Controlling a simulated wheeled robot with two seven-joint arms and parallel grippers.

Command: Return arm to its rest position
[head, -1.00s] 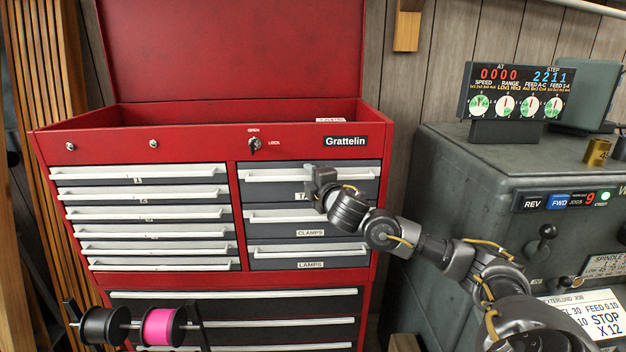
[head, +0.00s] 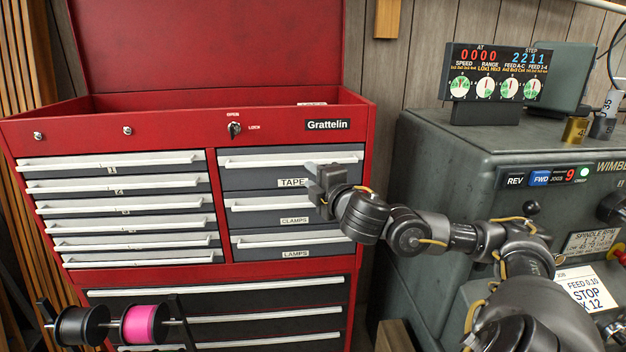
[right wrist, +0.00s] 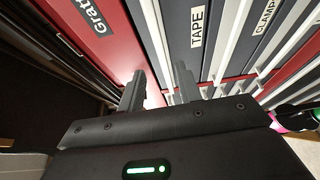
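My right arm (head: 455,235) comes in from the lower right and reaches toward the red tool chest. Its gripper (head: 316,180) is in front of the right drawer column, just right of the "TAPE" label. In the right wrist view the two fingers of the gripper (right wrist: 160,88) stand apart with nothing between them, facing the chest front. Whether the fingertips touch the chest is unclear. The tape drawer (head: 250,177) looks shut in the head view. My left gripper is not in view.
The red chest (head: 180,118) has its lid up and several labelled drawers. A grey machine (head: 440,160) with a display (head: 490,75) stands at the right, close behind my right arm. Black and pink spools (head: 145,324) sit at lower left.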

